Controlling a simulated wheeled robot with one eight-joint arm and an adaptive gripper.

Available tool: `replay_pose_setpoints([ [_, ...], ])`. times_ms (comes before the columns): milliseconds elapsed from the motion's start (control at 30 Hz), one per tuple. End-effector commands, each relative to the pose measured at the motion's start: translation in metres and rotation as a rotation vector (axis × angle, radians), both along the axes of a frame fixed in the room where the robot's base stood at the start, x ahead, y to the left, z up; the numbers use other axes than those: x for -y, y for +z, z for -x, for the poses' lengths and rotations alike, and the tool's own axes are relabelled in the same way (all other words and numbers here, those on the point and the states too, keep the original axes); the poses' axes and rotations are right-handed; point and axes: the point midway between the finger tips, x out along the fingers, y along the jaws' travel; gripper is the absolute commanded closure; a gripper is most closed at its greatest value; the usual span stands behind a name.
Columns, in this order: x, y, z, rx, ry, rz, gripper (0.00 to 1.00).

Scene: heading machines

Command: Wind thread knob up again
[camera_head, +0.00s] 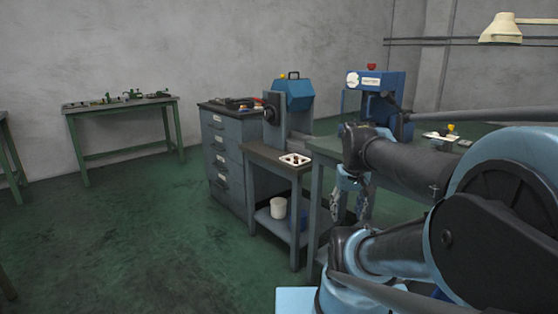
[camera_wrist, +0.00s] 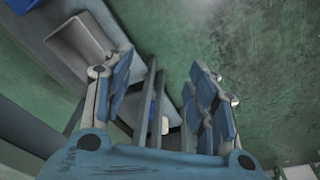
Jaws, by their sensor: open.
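My gripper (camera_head: 350,198) hangs down beside the front of the workbench at the right. In the wrist view my gripper (camera_wrist: 162,95) is open, with nothing between its blue-padded fingers. A blue machine (camera_head: 390,90) with a white dial (camera_head: 353,79) and a red knob (camera_head: 371,67) on top stands on that bench. Another blue and grey machine (camera_head: 292,100) to its left has a black round knob (camera_head: 268,113) on its side. I cannot tell for certain which of these is the thread knob. My gripper is apart from all of them.
A grey drawer cabinet (camera_head: 223,155) stands behind. A small part with a yellow knob (camera_head: 451,128) lies on the right bench. The green floor at left is clear.

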Motion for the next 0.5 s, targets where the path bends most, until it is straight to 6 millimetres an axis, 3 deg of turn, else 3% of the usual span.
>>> replay_pose_setpoints([
  [100,-0.010,-0.030,0.019,0.011,0.006,-0.006,0.48],
  [200,-0.015,-0.045,0.027,0.016,0.006,-0.010,0.48],
  [500,-0.016,-0.049,0.030,0.018,-0.001,-0.012,0.48],
])
